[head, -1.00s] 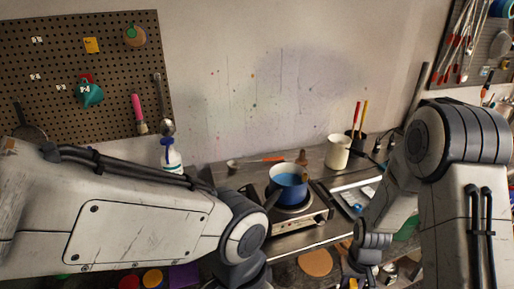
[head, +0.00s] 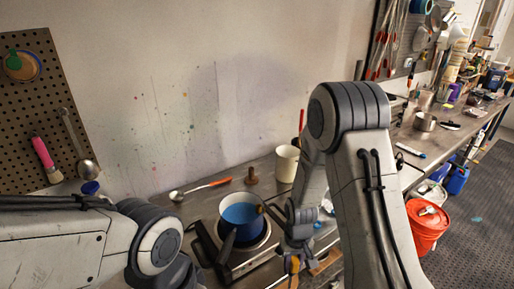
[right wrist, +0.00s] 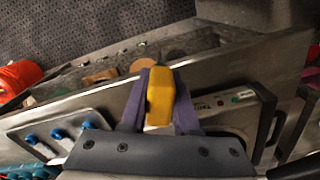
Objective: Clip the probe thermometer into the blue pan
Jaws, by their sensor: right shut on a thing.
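The pan is not clearly seen there. My left arm comes in at lower left of the head view; its gripper is out of frame.
A cream mug (head: 287,164), a brown wooden piece (head: 252,176) and an orange-handled ladle (head: 205,188) stand or lie behind the pan. An orange bucket (head: 427,226) is on the floor at right. Blue-knobbed gear (right wrist: 60,135) shows in the right wrist view.

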